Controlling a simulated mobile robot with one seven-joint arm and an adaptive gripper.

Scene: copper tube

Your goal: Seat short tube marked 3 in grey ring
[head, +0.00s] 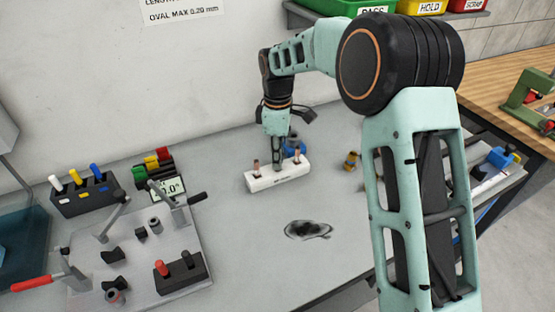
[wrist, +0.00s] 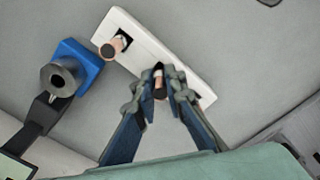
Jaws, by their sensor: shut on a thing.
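A white block (head: 265,183) stands on the grey bench with copper tubes upright in it; one tube (head: 256,169) is at its left and one (head: 297,156) at its right. My gripper (head: 278,162) points down at the block's middle. In the wrist view my gripper (wrist: 160,84) is shut on a short copper tube (wrist: 159,88), at or just above the white block (wrist: 148,45); I cannot tell whether it is still in its hole. No mark 3 is readable. A grey ring-like piece (wrist: 62,78) sits on a blue block (wrist: 82,60); I cannot tell whether it is the task's ring.
A metal fixture plate (head: 170,262) with toggle clamps and small grey and black parts lies at the left. A black rack (head: 85,196) with coloured pegs stands behind it. A dark stain (head: 307,230) marks the bench front. Clear bench surrounds the stain.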

